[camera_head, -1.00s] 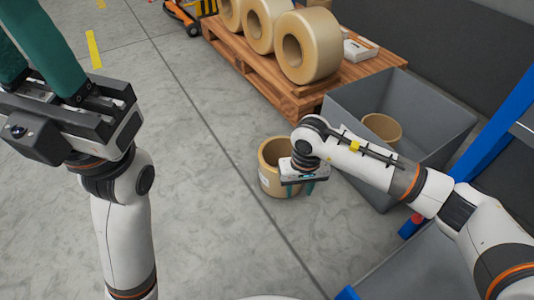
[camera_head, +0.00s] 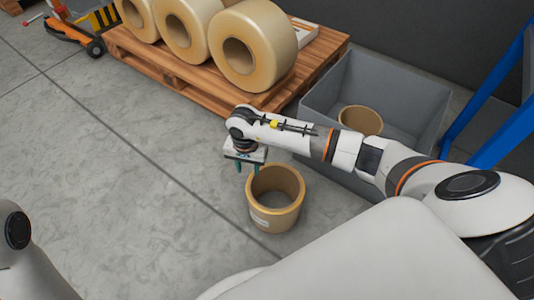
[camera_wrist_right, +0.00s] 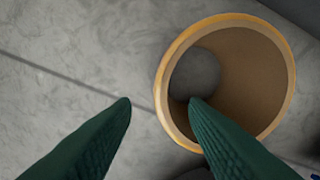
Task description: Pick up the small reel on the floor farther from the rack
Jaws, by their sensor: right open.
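A small tan reel (camera_head: 275,218) stands upright on the grey floor, its open top facing up, with a pale label on its side. In the right wrist view its ring (camera_wrist_right: 245,75) fills the right side. My right gripper (camera_head: 248,168) is open and empty at the reel's far left rim. In the right wrist view its green fingers (camera_wrist_right: 158,106) are apart: one overlaps the ring's near left part, the other is over floor to the left. Whether either touches the reel cannot be told. My left gripper is out of view.
A grey bin (camera_head: 318,100) with another small reel (camera_head: 360,120) inside stands behind my right arm. A wooden pallet (camera_head: 180,75) carries large reels (camera_head: 265,70). Blue rack posts (camera_head: 500,75) stand at the right. The floor to the left is clear.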

